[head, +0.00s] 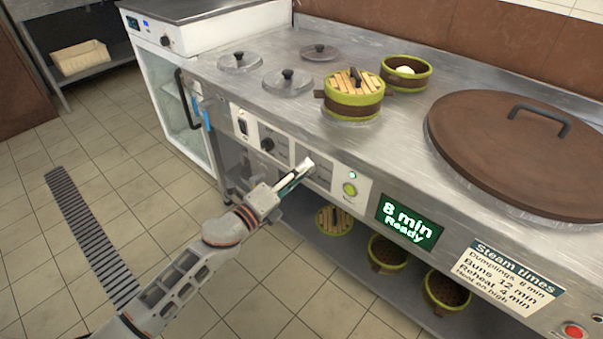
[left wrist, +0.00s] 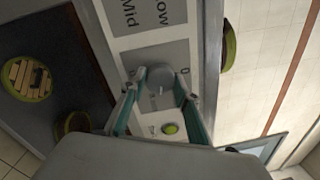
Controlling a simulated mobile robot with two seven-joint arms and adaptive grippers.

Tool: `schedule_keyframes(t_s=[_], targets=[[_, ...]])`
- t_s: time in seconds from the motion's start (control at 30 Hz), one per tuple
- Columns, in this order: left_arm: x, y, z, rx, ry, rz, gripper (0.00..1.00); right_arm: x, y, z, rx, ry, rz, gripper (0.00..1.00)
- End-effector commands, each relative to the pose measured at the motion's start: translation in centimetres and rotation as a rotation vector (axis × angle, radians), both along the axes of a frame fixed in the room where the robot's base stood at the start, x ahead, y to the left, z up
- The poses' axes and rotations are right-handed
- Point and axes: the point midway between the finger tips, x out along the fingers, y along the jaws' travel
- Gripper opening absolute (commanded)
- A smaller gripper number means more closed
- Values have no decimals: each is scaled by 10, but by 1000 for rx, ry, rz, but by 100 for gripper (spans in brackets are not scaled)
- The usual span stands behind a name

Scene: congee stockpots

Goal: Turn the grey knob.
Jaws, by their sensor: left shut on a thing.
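In the head view my left gripper (head: 303,168) reaches the stove's front panel and hides the knob. My right gripper is in neither view.
A green button (head: 350,189) and a display (head: 409,221) reading "8 min Ready" are to the right of my gripper. A black knob (head: 267,144) is to the left. Steamer baskets and a brown lid (head: 500,135) stand on the counter above.

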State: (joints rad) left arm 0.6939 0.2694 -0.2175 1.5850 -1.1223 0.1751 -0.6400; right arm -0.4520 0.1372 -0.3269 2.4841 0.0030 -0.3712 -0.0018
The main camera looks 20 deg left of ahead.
Motion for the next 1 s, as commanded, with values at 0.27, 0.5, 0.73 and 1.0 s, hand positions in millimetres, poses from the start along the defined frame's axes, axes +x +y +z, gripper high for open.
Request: schedule_keyframes(t_s=[0.27,0.5,0.73,1.0], targets=[[0,1,-2,185,-64,0,9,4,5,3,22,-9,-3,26],[0,1,-1,275,-98,1,9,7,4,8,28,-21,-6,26],[0,1,0,307,-111,1,9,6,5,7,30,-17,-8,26],[0,1,0,309,-112,1,9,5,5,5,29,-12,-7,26]])
